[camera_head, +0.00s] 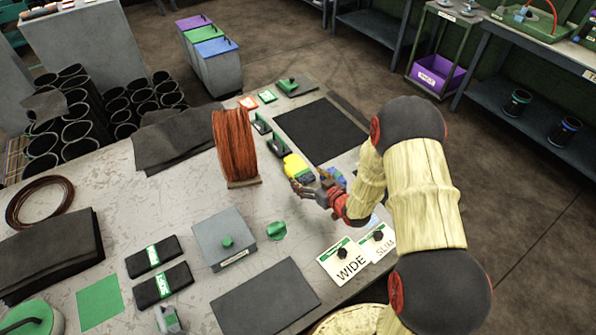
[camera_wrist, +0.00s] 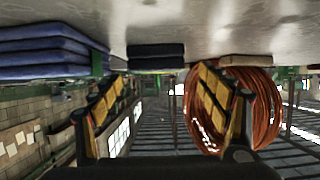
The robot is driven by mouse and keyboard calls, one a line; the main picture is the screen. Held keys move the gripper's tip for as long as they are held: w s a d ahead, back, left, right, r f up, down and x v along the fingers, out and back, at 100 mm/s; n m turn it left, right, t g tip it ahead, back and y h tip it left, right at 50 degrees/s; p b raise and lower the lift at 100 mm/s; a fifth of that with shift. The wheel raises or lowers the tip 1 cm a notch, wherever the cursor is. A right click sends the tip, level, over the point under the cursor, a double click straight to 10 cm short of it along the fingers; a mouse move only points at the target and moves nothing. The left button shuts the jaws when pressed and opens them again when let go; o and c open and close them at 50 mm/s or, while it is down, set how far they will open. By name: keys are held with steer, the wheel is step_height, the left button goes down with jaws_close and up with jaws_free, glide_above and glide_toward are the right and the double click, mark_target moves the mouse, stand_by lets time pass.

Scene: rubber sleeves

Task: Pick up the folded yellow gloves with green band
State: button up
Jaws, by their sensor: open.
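The folded yellow gloves (camera_head: 296,164) show in the head view as a small yellow bundle with green along its lower edge, on the table right of the orange cable spool. My gripper (camera_head: 318,184) is just in front of and right of them, with its fingers partly overlapping them in this view. I cannot tell whether it touches them. In the wrist view, my gripper (camera_wrist: 160,78) has its fingers wide apart with nothing clearly between them. The gloves cannot be made out there.
The orange cable spool (camera_head: 235,146) stands close left of my gripper; it also shows in the wrist view (camera_wrist: 262,110). A blue folded stack (camera_wrist: 45,52) lies on the other side. Black items (camera_wrist: 156,52) lie beyond. A grey box (camera_head: 224,238) and WIDE and SLIM cards (camera_head: 346,262) are nearer.

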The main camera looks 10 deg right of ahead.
mark_target(301, 172)
steer(key=b+x, duration=0.1)
steer(key=x, duration=0.3)
steer(key=shift+w+d, duration=0.1)
steer(key=shift+w, duration=0.1)
steer(key=shift+c, duration=1.2)
steer(key=c, duration=1)
steer(key=shift+r, duration=0.15)
steer(key=shift+c, duration=0.2)
